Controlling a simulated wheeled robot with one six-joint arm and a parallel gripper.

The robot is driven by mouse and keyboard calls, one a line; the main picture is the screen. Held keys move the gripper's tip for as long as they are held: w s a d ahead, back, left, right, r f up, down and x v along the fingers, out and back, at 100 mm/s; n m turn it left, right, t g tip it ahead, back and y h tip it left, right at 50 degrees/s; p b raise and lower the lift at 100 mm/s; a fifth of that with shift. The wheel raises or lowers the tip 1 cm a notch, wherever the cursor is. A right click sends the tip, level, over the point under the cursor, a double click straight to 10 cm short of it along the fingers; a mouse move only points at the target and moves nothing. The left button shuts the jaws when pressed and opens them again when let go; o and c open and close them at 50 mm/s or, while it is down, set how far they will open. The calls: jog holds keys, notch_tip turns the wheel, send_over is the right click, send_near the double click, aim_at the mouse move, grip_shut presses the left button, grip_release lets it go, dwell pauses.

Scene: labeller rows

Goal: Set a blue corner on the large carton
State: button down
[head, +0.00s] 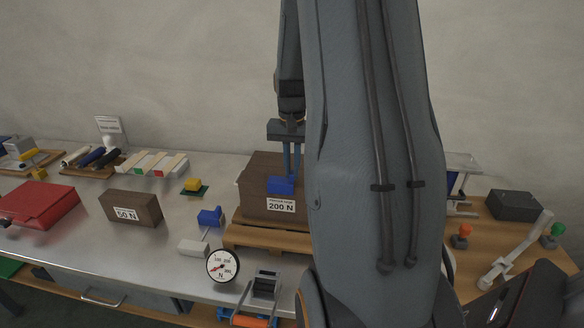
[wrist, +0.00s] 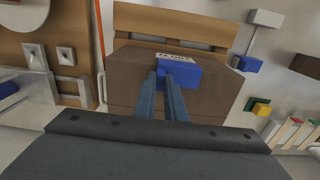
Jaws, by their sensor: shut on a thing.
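The large carton (head: 252,196), brown and marked 200 N, stands on a wooden pallet (head: 240,237); its top also shows in the wrist view (wrist: 130,84). My gripper (head: 292,174) points down over the carton's label-side edge and is shut on a blue corner (head: 281,185). In the wrist view the blue corner (wrist: 181,74) lies at the fingertips, at the carton's top edge beside the label. I cannot tell whether it rests on the carton. A second blue corner (head: 209,216) stands on the steel table left of the pallet.
A smaller 50 N carton (head: 130,208), a red case (head: 38,206) and a yellow block on a green plate (head: 194,187) stand to the left. A round dial gauge (head: 222,266) and a tensioner tool (head: 262,288) are in front. My arm hides the carton's right side.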

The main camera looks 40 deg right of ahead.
jog(key=shift+f, duration=0.3)
jog(key=c, duration=1.7)
grip_release()
jog(key=shift+c, duration=0.2)
jog(key=shift+r, duration=0.1)
notch_tip(320, 180, up, 8)
jog(key=b, duration=0.2)
jog(key=shift+f+b, duration=0.2)
jog(key=shift+b, duration=0.15)
jog(key=s+a+f+n+b, duration=0.1)
jog(key=s+a+f+n, duration=0.2)
jog(key=a, duration=0.6)
jog(key=s+a+f+n+b, duration=0.1)
jog(key=s+a+f+n, duration=0.2)
jog(key=a, duration=0.7)
jog(key=s+a+f+n+t+b, duration=0.1)
jog(key=s+a+f+n, duration=0.2)
jog(key=a+f, duration=0.4)
jog(key=shift+a+n+b, duration=0.4)
jog(key=shift+a, duration=0.85)
